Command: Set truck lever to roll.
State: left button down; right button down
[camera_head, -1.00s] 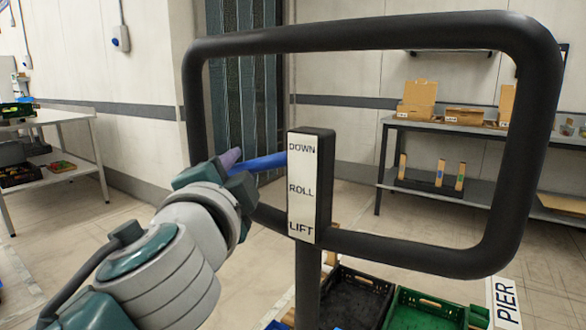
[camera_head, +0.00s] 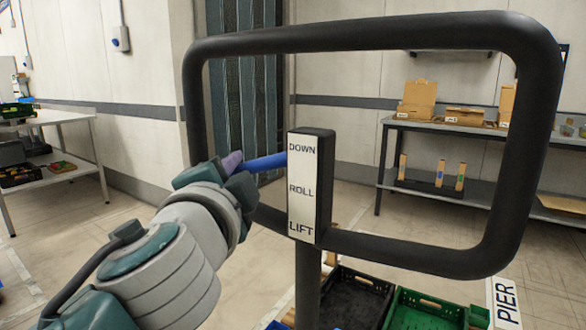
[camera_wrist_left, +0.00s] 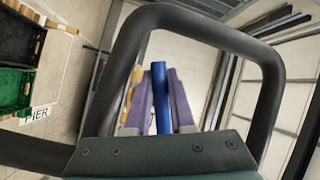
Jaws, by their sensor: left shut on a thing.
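The truck lever (camera_head: 264,162) is a blue bar that meets the left side of the label post (camera_head: 303,190) near the word DOWN, above ROLL and LIFT. My left gripper (camera_head: 236,165) comes in from the left and is shut on the lever's outer part. In the left wrist view the blue lever (camera_wrist_left: 160,95) stands between the two purple fingers of my left gripper (camera_wrist_left: 160,100). The black handle frame (camera_head: 370,33) surrounds the post. My right gripper is in neither view.
A black crate (camera_head: 350,300) and a green crate (camera_head: 425,310) lie below the handle. A shelf (camera_head: 480,130) with cardboard boxes stands at the right back. A white table (camera_head: 60,118) stands at the left. Open floor lies between.

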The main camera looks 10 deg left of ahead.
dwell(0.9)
pick_arm(q)
jog(key=r+m+t+b, duration=0.1)
jog(key=r+m+b, duration=0.1)
jog(key=m, duration=0.1)
jog(key=shift+w+a+r+t+b, duration=0.1)
jog(key=shift+a+r+t+b, duration=0.2)
jog(key=shift+t+b, duration=0.1)
jog(key=shift+r+m, duration=0.4)
jog(key=shift+r, duration=0.05)
jog(key=c, duration=1.1)
grip_release()
jog(key=shift+o, duration=0.2)
